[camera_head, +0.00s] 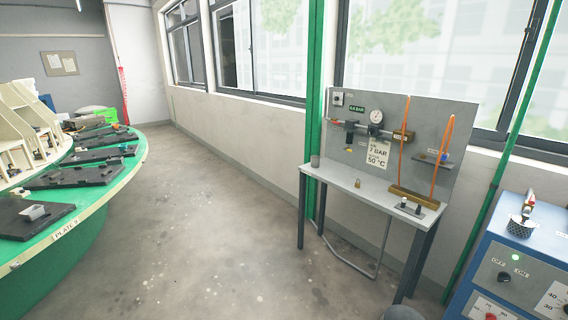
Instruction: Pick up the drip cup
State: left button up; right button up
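A small grey cup (315,161), which looks like the drip cup, stands upright on the left end of the grey bench (345,181) by the window wall. It is small in the view, and I cannot see inside it. Neither of my grippers is in view.
The bench's upright panel (345,104) carries a gauge (376,115), fittings and orange hoses (441,158). A blue control cabinet (488,272) stands at the right. A green round carousel table (105,192) with black plates is at the left. Bare floor (215,235) lies between.

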aim_at(315, 161)
jog(key=i+j+z, duration=0.2)
jog(key=i+j, duration=0.3)
jog(key=i, duration=0.15)
jog(key=i+j+z, duration=0.55)
jog(key=i+j, duration=0.15)
jog(key=j, duration=0.25)
